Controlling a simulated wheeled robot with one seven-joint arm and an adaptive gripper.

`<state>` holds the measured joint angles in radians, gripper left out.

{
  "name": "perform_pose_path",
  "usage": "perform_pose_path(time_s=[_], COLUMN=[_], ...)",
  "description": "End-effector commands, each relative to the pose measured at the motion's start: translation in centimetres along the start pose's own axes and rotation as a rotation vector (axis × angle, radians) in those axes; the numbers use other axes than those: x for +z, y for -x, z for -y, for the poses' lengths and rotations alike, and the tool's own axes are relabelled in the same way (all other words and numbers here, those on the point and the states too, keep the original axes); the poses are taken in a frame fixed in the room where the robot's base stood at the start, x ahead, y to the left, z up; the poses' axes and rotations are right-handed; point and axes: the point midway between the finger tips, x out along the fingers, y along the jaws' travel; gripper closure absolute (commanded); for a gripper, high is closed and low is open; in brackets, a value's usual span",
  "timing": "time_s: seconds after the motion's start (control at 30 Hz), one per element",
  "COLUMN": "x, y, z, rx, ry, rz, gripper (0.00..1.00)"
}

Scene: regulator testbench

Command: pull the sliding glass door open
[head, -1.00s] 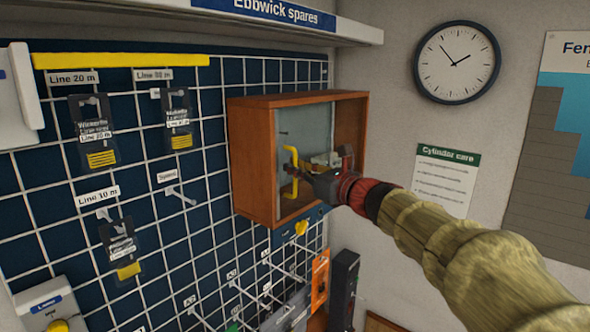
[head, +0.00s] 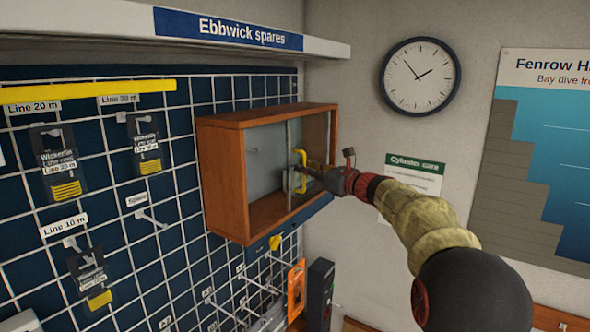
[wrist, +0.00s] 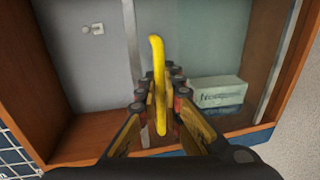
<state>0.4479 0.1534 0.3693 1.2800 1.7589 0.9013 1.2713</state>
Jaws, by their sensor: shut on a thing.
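The glass door (head: 315,138) is in the wooden wall cabinet (head: 222,178) and stands toward its right side. Its yellow upright handle (head: 302,158) is near the pane's left edge. In the wrist view, the handle (wrist: 157,58) rises between the fingers of my gripper (wrist: 160,92), which is shut on it. My gripper (head: 308,172) reaches the handle from the right in the head view. The left part of the cabinet is uncovered. The glass (wrist: 192,45) covers the right part, with a pale box (wrist: 215,91) behind it.
A small hook (wrist: 92,29) is on the cabinet's back wall. The grid panel (head: 170,210) with hanging packets is to the left. A shelf (head: 110,38) runs above. An orange card (head: 296,290) and a dark box (head: 320,290) are below. A clock (head: 420,76) hangs at right.

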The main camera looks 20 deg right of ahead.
Motion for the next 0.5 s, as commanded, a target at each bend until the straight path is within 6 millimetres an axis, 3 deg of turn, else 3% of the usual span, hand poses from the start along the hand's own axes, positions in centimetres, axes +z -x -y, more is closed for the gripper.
perform_pose_path(time_s=[0.47,0.5], x=[-0.03,-0.03], y=[-0.19,-0.19], z=[0.85,0.85], rx=[0.000,0.000], ry=[0.001,0.001], rz=[0.000,0.000], gripper=[1.00,0.92])
